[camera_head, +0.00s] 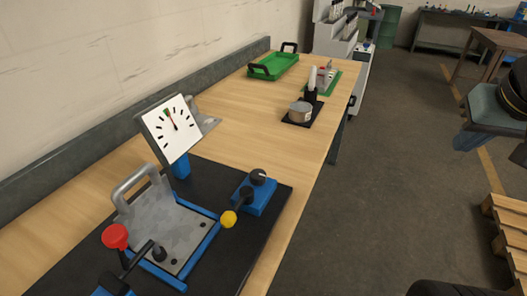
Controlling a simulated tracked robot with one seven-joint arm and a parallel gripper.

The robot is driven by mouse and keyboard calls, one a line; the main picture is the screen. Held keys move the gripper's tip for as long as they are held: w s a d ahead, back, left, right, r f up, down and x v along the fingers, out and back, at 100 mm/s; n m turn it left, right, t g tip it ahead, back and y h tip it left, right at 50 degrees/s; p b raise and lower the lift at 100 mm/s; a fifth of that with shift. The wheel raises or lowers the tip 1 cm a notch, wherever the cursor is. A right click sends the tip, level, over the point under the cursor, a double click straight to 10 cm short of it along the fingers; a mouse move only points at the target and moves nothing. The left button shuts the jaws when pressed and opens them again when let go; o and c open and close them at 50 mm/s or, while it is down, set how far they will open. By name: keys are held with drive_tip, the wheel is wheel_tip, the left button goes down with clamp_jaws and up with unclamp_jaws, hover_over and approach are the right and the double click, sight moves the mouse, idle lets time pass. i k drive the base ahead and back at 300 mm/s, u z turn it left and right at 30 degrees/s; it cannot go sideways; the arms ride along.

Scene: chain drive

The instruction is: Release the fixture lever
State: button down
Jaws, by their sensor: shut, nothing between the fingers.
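On a black mat (268,200) at the front of the bench, a grey metal plate with a raised handle (176,222) sits within blue rails. A lever with a red ball knob (115,236) stands up at the plate's near left. A black clamp arm (139,256) reaches from there over the plate, with a dark tip on or just above it. A second lever with a yellow ball knob (229,219) leans from a blue block (254,196) with a black knob. I cannot tell which lever is the fixture lever. My gripper is not in view.
A white dial gauge (171,128) on a blue post stands behind the plate. Farther along the wooden bench (235,96) are a metal pot (300,112) on a dark mat and a green tray (273,67). Open floor (360,190) lies right; a pallet (508,235) stands at the far right.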

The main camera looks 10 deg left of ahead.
sight(228, 220)
drive_tip(key=u, duration=1.7)
drive_tip(key=k, duration=0.75)
drive_tip(key=u, duration=0.05)
drive_tip(key=i, duration=0.75)
drive_tip(key=z, duration=0.05)
drive_tip(key=k, duration=0.25)
drive_tip(key=z, duration=0.1)
